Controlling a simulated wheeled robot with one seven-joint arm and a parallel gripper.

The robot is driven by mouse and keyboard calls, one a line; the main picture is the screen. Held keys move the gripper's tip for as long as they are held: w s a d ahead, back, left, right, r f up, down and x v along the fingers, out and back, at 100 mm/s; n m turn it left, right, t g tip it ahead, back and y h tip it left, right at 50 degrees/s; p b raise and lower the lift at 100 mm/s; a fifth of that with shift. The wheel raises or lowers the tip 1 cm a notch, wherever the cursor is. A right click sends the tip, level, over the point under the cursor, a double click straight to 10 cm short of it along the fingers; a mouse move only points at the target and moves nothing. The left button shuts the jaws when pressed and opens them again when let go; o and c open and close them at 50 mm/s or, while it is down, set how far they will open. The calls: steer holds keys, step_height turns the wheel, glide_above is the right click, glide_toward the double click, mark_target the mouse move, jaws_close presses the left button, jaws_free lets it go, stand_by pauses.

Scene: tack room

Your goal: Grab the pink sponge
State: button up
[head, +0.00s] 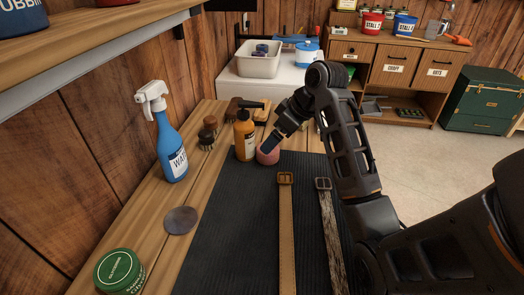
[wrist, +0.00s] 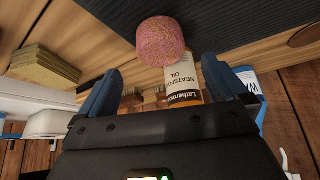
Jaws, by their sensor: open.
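The pink sponge (head: 268,154) is a short round block. In the head view it stands at the far left corner of the black mat (head: 232,225), beside an amber pump bottle. In the wrist view the sponge (wrist: 161,40) shows whole, beyond and between the fingertips. My gripper (head: 270,144) is right above or beside the sponge in the head view; I cannot tell whether it touches. In the wrist view my gripper (wrist: 160,80) has its two blue fingers wide apart with nothing between them.
The amber oil bottle (head: 245,138) stands close to the sponge's left; its label (wrist: 183,84) shows behind the gap between the fingers. Brushes (head: 208,130), a blue spray bottle (head: 171,140), a green tin (head: 118,270) and two straps (head: 287,230) are on the bench.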

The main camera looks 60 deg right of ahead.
mark_target(271, 159)
steer(key=x, duration=0.6)
steer(key=shift+a+f+p, duration=0.15)
steer(key=shift+f+p, duration=0.2)
steer(key=shift+f, duration=0.05)
steer(key=c, duration=1.1)
